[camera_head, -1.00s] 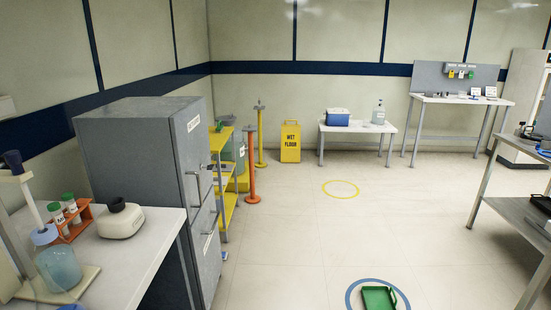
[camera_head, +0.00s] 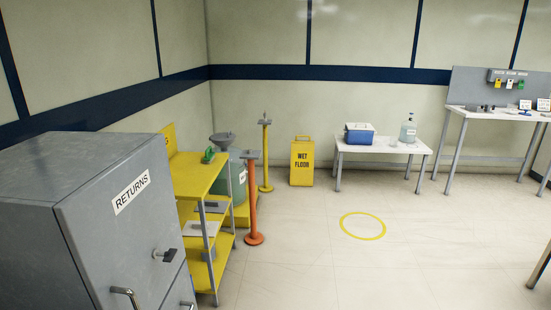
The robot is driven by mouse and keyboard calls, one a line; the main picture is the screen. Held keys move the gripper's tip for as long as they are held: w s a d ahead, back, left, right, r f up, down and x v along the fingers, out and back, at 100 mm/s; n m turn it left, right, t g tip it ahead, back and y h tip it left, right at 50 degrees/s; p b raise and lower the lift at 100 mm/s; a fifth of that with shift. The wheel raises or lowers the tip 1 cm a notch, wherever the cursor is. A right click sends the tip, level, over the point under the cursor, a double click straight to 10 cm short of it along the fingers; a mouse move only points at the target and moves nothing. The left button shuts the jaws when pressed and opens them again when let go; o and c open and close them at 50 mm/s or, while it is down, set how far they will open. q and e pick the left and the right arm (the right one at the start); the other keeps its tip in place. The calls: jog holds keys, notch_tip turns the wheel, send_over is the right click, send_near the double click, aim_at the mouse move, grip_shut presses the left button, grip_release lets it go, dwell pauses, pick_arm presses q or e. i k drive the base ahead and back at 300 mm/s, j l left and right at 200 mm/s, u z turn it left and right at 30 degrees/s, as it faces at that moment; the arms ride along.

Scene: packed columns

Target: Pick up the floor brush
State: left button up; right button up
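I cannot make out a floor brush for certain in the head view. A small green object (camera_head: 208,155) lies on top of the yellow shelf unit (camera_head: 196,178); it is too small to tell what it is. Flat grey-white items (camera_head: 201,228) lie on the shelf below. Neither of my grippers is in view.
A grey cabinet marked RETURNS (camera_head: 100,215) fills the near left. The floor around the yellow ring (camera_head: 362,226) is clear.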

aim_at(209, 156)
jog(key=i, duration=1)
jog(key=i+l+u, duration=0.15)
jog(key=i, duration=0.8)
jog(key=i+l+u, duration=0.1)
jog(key=i+u, duration=0.4)
jog(key=i+l+u, duration=0.3)
jog(key=u, duration=0.2)
jog(key=i+l+u, duration=0.7)
jog(key=l+u, duration=0.3)
